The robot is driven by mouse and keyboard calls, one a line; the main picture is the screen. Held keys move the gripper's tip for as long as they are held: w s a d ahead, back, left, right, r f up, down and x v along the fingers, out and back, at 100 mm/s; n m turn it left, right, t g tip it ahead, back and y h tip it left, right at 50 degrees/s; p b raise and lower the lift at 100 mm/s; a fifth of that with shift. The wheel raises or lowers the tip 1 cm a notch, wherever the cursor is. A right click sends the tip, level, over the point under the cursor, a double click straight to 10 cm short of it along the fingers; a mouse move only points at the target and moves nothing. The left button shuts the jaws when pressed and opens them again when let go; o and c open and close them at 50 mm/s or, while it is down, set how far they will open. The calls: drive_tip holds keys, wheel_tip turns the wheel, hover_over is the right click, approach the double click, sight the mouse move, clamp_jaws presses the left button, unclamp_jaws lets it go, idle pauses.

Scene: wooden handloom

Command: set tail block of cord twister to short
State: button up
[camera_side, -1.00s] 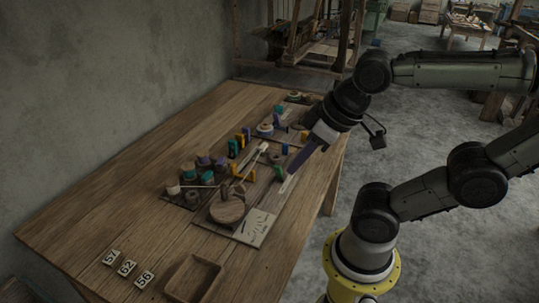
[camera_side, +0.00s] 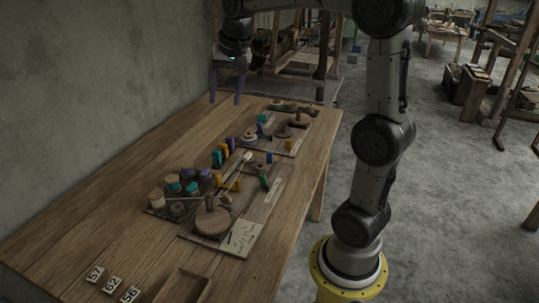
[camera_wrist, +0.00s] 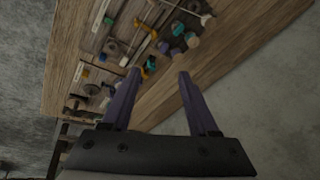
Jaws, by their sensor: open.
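A long wooden board (camera_side: 262,207) on the table carries a round wooden disc (camera_side: 213,221) at its near end and a pale plate with dark marks (camera_side: 243,239). I take it for the cord twister. Yellow (camera_side: 231,185) and green (camera_side: 264,182) pieces sit farther along it; I cannot tell which is the tail block or its setting. My gripper (camera_side: 225,101) is open and empty, with purple fingers pointing down near the table's far left edge, well away from this board. In the wrist view my gripper's fingers (camera_wrist: 158,74) are spread with nothing between them.
Several spools (camera_side: 187,187) stand left of the board. A second board with small parts (camera_side: 281,146) lies farther back. Number tiles (camera_side: 112,285) and an open wooden box (camera_side: 183,287) are at the near end. The table's left strip is clear.

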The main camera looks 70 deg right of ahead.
drive_tip(key=w+d+f+m+g, duration=0.1)
drive_tip(key=d+f+m, duration=0.1)
drive_tip(key=d+f, duration=0.35)
drive_tip(key=w+d+f+m+g, duration=0.1)
drive_tip(key=w+d+f+m, duration=0.1)
drive_tip(key=d, duration=0.6)
drive_tip(key=m+g+y, duration=0.1)
drive_tip(key=m, duration=0.1)
hover_over(270, 153)
wheel_tip(270, 153, down, 11)
wheel_tip(270, 153, down, 14)
drive_tip(key=shift+w+d+r, duration=0.1)
drive_tip(key=shift+r, duration=0.1)
clamp_jaws()
drive_tip(key=shift+r, duration=0.1)
